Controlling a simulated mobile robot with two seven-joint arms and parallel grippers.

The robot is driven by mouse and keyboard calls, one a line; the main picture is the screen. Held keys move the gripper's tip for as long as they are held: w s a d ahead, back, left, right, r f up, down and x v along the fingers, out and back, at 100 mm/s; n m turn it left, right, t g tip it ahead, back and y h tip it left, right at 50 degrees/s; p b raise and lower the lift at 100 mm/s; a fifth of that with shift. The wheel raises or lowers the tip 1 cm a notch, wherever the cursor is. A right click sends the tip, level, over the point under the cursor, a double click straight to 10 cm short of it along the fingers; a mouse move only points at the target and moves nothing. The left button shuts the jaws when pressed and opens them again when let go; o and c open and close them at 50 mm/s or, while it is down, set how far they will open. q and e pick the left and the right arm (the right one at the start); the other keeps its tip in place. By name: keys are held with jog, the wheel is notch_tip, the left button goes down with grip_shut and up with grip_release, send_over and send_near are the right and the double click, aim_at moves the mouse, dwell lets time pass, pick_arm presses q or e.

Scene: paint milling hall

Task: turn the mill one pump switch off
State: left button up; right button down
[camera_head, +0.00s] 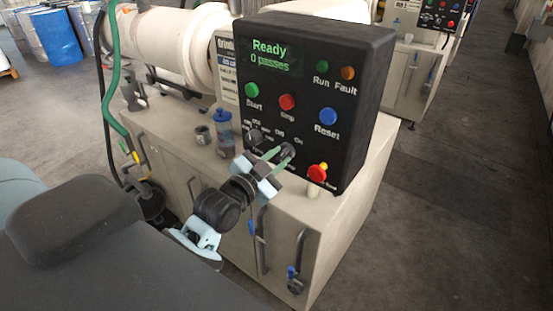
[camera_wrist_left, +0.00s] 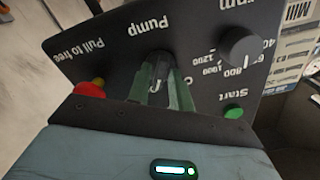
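The mill's black control panel (camera_head: 315,100) stands on the beige cabinet, with a screen reading "Ready" and "0 passes". The pump switch (camera_wrist_left: 158,58) is a dark knob below the label "Pump" in the left wrist view, where the panel shows upside down. My left gripper (camera_head: 280,153) is at the panel's lower row. Its two green fingers (camera_wrist_left: 163,82) lie on either side of the pump switch and hide much of it. I cannot tell whether they press on it, nor which way its pointer faces. My right gripper is not in view.
A red pull-to-free stop button (camera_head: 317,172) sits to the right of the switch. A speed dial (camera_wrist_left: 239,46) and a green start button (camera_head: 252,90) are close by. A blue-lidded jar (camera_head: 223,132) stands left of the panel. Floor on the right is clear.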

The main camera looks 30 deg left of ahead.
pick_arm(q)
grip_shut()
jog(key=shift+n, duration=0.3)
jog(key=n, duration=1.1)
jog(key=shift+n, duration=0.3)
dwell(0.4)
jog(key=shift+o, duration=1.6)
grip_release()
jog(key=shift+s, duration=0.1)
